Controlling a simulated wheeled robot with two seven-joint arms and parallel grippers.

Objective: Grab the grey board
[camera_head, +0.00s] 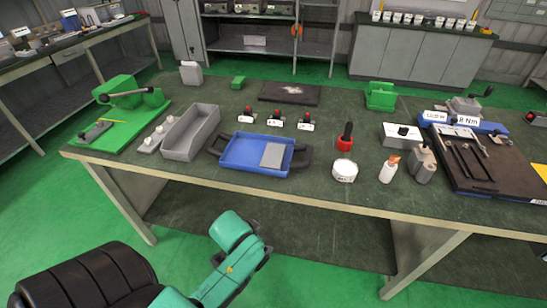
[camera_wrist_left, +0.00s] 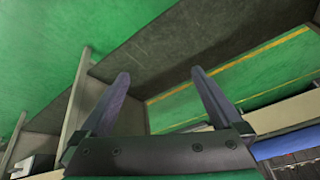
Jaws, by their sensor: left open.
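A flat grey board (camera_head: 273,155) lies in the right part of a blue tray (camera_head: 238,154) with dark handles, near the front edge of the table. My left arm comes in from the bottom of the head view, below and in front of the table edge. In the left wrist view my left gripper (camera_wrist_left: 160,77) is open, its two fingers spread with nothing between them. It is apart from the board, which I cannot make out in that view. My right gripper is not in view.
A grey bin (camera_head: 190,132) stands left of the tray, and a red-based tool with a black handle (camera_head: 345,138) and a round white container (camera_head: 344,171) stand to its right. Several red-topped switches (camera_head: 276,120) sit behind it.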

